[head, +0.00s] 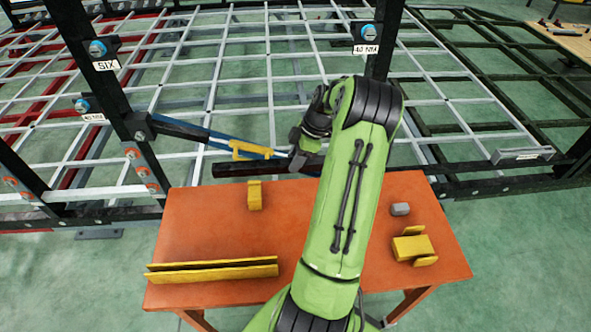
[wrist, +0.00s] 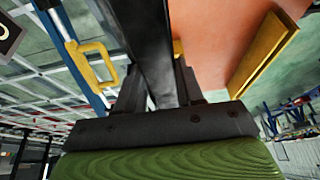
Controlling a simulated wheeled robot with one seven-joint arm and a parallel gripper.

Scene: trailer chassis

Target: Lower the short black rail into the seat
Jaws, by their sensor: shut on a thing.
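The short black rail (head: 245,168) lies roughly level in the head view, just beyond the table's far edge and in front of the grey lattice. My gripper (head: 305,158) is at its right part, partly hidden by my green arm. In the wrist view, my gripper (wrist: 160,92) is shut on the black rail (wrist: 145,40), which runs up and away between the fingers. The rail's far end is out of the wrist view. I cannot make out which part is the seat, or whether the rail touches anything beneath it.
A blue bar (head: 195,132) with a yellow handle (head: 250,150) slants just behind the rail. Dark posts (head: 384,40) stand behind. The orange table (head: 330,215) holds a long yellow channel (head: 212,270), a small yellow block (head: 254,195), a yellow bracket (head: 410,248) and a grey piece (head: 400,209).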

